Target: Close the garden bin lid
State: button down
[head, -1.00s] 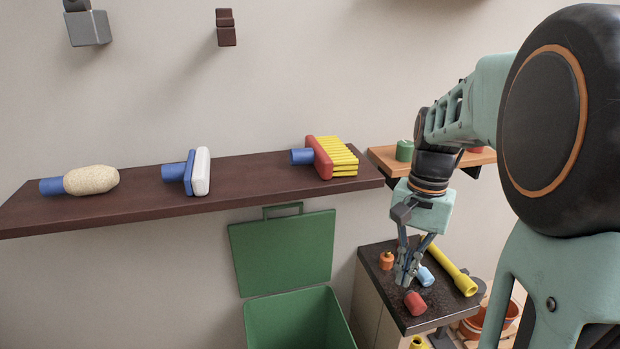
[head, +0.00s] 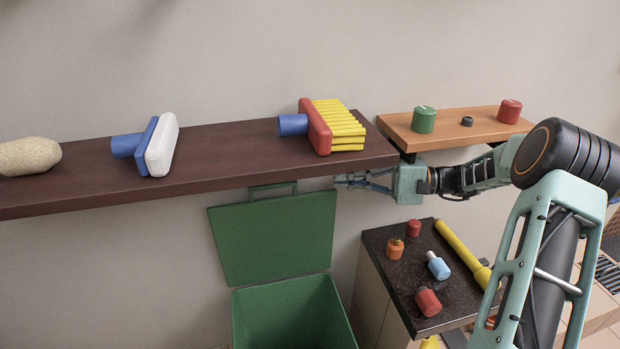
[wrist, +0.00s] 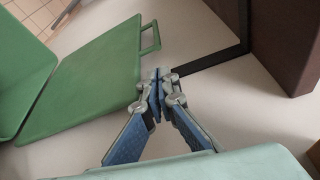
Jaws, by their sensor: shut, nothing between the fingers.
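The green garden bin (head: 290,315) stands below the dark shelf, with its lid (head: 270,240) open and tipped up toward the wall. The lid's handle (head: 272,187) is at its top edge, just under the shelf. In the wrist view the lid (wrist: 95,75) and its handle (wrist: 150,40) lie left of the fingers, and part of the bin (wrist: 20,70) shows at the far left. My gripper (head: 340,181) is shut and empty, pointing left beneath the shelf, beside the lid's upper right corner. In the wrist view my gripper's fingertips (wrist: 158,76) are together, apart from the handle.
The dark shelf (head: 230,170) holds brushes close above my gripper. A dark bracket (wrist: 215,60) runs near the fingertips in the wrist view. A lighter shelf (head: 455,133) and a dark counter (head: 385,265) with small bottles are at right.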

jog(key=w+a+b, duration=0.1)
jog(key=a+b, duration=0.1)
jog(key=a, duration=0.7)
jog(key=shift+w+a+f, duration=0.2)
jog(key=shift+a, duration=0.2)
jog(key=shift+s+d, duration=0.1)
jog(key=shift+s, duration=0.05)
